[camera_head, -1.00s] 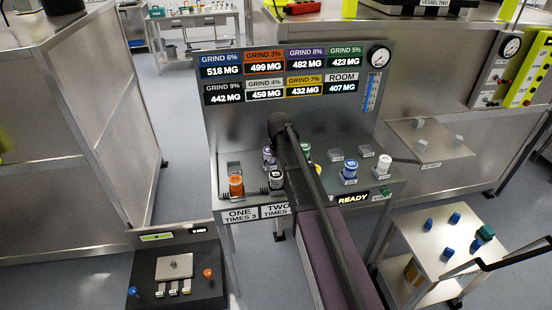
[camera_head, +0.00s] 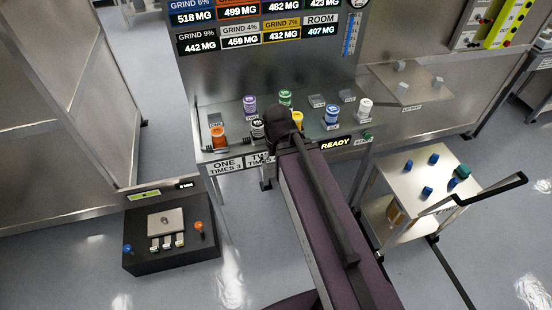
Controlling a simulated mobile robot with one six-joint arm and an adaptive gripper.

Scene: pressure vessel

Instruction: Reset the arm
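My arm (camera_head: 335,215) reaches up from the bottom of the view toward the bench (camera_head: 205,118). It has a long purple link with a black bar along it and a rounded black end (camera_head: 283,122) in front of the bench's front edge. I cannot make out gripper fingers; the arm's far end is hidden or out of view. On the bench stand an orange jar (camera_head: 218,137), a black jar (camera_head: 257,128), a purple jar (camera_head: 249,105), a green jar (camera_head: 285,98), a yellow jar (camera_head: 297,120), a blue jar (camera_head: 332,116) and a white jar (camera_head: 365,108).
A display panel (camera_head: 265,60) with MG readings stands behind the bench. A READY sign (camera_head: 335,143) is on its front edge. A black scale-like device (camera_head: 170,235) stands lower left. A cart (camera_head: 405,185) with blue and teal pieces stands right.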

